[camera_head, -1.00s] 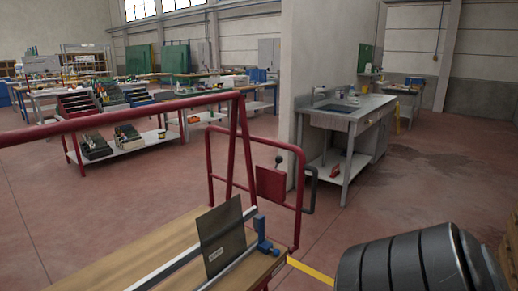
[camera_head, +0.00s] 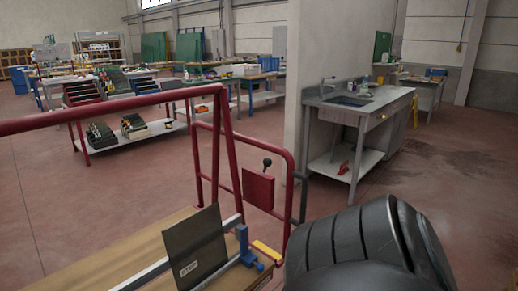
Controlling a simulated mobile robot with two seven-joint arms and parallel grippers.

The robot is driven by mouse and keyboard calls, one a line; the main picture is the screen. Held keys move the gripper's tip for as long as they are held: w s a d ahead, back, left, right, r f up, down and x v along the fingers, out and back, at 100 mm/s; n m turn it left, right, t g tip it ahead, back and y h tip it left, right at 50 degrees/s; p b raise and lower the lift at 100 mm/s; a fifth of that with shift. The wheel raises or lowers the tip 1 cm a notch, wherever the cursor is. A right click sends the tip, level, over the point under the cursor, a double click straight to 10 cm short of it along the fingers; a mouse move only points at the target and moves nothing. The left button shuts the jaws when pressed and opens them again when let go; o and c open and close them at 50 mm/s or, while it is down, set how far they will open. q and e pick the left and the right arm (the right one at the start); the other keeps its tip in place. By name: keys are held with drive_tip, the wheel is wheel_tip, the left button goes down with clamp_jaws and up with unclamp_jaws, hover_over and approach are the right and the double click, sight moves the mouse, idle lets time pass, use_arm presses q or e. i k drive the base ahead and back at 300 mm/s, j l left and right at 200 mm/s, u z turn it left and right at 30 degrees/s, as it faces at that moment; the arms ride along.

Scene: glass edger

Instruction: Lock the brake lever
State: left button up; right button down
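The brake lever (camera_head: 267,163) is a short dark stem with a round black knob. It stands up from a red plate (camera_head: 258,188) on the red tube frame (camera_head: 221,150) of a cart, near the middle of the view. The lever is apart from any gripper that I can see. A large black ribbed arm link (camera_head: 365,245), mine, fills the lower right, to the right of the lever and nearer to me. Neither of my grippers shows.
The cart's wooden top (camera_head: 130,250) carries a dark panel (camera_head: 195,247) beside a metal rail with a blue clamp (camera_head: 246,248). A sink bench (camera_head: 355,115) stands behind at the right. Open red floor (camera_head: 440,185) lies to the right.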

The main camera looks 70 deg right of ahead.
sight(267, 163)
drive_tip(key=k+l, duration=0.1)
drive_tip(key=l, duration=0.2)
drive_tip(key=l+u, duration=0.15)
drive_tip(key=l, duration=0.15)
drive_tip(key=k+l, duration=0.15)
drive_tip(key=l, duration=0.15)
drive_tip(key=k+l, duration=0.15)
drive_tip(key=l, duration=0.25)
drive_tip(key=k+l, duration=0.1)
drive_tip(key=l, duration=0.35)
drive_tip(key=k+l, duration=0.15)
drive_tip(key=l, duration=0.25)
drive_tip(key=k+l+u, duration=0.1)
drive_tip(key=l, duration=0.35)
drive_tip(key=k+l, duration=0.2)
drive_tip(key=l, duration=0.2)
